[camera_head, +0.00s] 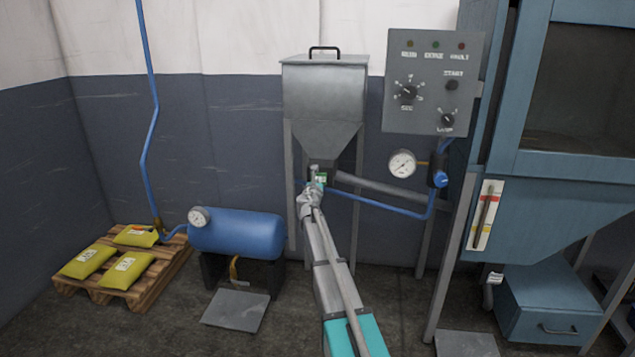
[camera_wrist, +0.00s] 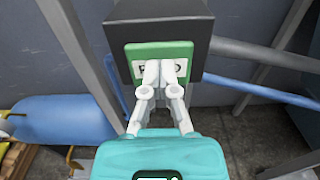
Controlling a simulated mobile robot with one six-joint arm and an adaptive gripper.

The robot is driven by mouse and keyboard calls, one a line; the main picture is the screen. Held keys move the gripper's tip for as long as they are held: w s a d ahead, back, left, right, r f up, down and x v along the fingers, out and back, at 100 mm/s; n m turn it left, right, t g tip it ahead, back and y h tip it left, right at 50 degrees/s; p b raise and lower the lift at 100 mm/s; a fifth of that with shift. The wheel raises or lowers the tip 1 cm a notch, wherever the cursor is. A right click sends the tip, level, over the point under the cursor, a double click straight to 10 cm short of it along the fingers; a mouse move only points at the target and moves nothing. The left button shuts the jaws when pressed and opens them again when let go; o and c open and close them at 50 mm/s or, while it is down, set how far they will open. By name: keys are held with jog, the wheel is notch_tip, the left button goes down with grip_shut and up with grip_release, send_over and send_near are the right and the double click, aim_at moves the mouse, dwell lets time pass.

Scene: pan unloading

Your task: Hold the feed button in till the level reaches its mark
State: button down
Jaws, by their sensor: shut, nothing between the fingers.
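A green feed plate (camera_wrist: 146,50) is on the front of a dark box (camera_wrist: 190,25) in the wrist view. Its white label is partly covered by my fingers, and the button itself is hidden behind them. My gripper (camera_wrist: 165,72) is shut and empty, with its fingertips in front of the plate's middle. I cannot tell whether they press the button. In the head view my gripper (camera_head: 314,181) is at the box under the grey hopper (camera_head: 325,95). A level gauge (camera_head: 483,215) with red and yellow marks is on the blue cabinet; its reading is too small to tell.
A grey control panel (camera_head: 432,85) with knobs hangs right of the hopper. A pressure gauge (camera_head: 402,163) and a blue hose (camera_head: 385,207) are below it. A blue tank (camera_head: 238,233) and a pallet (camera_head: 160,272) with yellow bags stand left. Hopper legs flank my arm.

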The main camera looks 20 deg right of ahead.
jog(key=v, duration=1.4)
jog(key=s+a+f+m+g+y, duration=0.1)
jog(key=s+a+f+m+g, duration=0.2)
jog(key=s+f+m+g, duration=0.45)
jog(key=s+a+f+m+g+y, duration=0.1)
jog(key=s+a+f+m+g, duration=0.3)
jog(key=s+m, duration=0.65)
jog(key=s+a+f+m+g+y+p, duration=0.1)
jog(key=s+a+f+m+g+y, duration=0.2)
jog(key=s+a+m, duration=0.35)
jog(key=s+a+f+m+g+y, duration=0.1)
jog(key=s+a+f+m+y, duration=0.2)
jog(key=s+a+m+y, duration=0.35)
notch_tip(320, 180, up, 27)
jog(key=s+a+n+h+p, duration=0.1)
jog(key=s+p, duration=0.1)
jog(key=p, duration=2.4)
jog(key=shift+f+n+p, duration=0.2)
jog(key=shift+n+p, duration=0.2)
jog(key=shift+t+h, duration=0.25)
